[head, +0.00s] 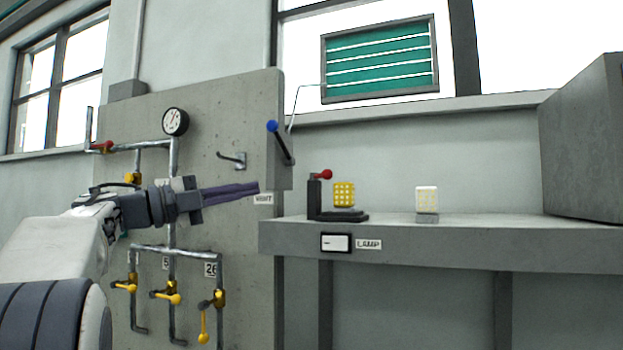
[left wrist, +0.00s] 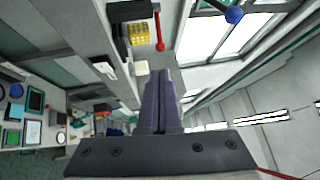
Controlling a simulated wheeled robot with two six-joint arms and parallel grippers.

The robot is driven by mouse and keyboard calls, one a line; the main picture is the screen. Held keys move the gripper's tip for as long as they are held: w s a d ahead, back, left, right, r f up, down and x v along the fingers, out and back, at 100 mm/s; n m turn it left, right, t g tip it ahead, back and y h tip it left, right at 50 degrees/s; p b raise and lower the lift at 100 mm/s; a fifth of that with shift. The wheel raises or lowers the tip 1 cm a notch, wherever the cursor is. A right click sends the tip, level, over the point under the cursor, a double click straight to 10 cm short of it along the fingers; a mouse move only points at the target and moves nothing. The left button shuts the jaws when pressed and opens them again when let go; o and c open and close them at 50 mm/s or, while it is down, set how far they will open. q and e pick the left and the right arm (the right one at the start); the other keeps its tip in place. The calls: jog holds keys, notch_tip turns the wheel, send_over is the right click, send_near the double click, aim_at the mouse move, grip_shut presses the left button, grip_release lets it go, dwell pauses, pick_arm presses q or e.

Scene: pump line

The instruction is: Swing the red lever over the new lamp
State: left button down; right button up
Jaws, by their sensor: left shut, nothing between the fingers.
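The red lever (head: 322,174) is a red ball on a short arm at the top of a black post, on the grey shelf. The ball points up and right, near the top of a yellow gridded lamp (head: 344,195) on the black base; I cannot tell whether they touch. A pale lamp (head: 427,199) stands on a small grey block to the right. My left gripper (head: 258,187) is shut and empty, left of the black post and apart from it. In the left wrist view its fingers (left wrist: 161,80) point towards the shelf; the red ball (left wrist: 160,47) and yellow lamp (left wrist: 138,34) show beyond.
A blue-knobbed lever (head: 272,127) sticks out at the panel's edge, above my left gripper. The panel holds pipes, a gauge (head: 175,122) and yellow valves. A grey box (head: 585,140) stands right.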

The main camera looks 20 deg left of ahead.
aim_at(322, 176)
pick_arm(q)
jog(key=p+x, duration=0.3)
jog(key=x, duration=0.3)
jog(key=p+x, duration=0.3)
jog(key=x, duration=0.3)
jog(key=shift+w+d+r, duration=0.1)
jog(key=shift+d+r, duration=0.15)
jog(key=shift+r, duration=0.05)
jog(key=shift+w+d+p, duration=0.4)
jog(key=shift+w+p, duration=0.05)
jog(key=shift+w, duration=0.05)
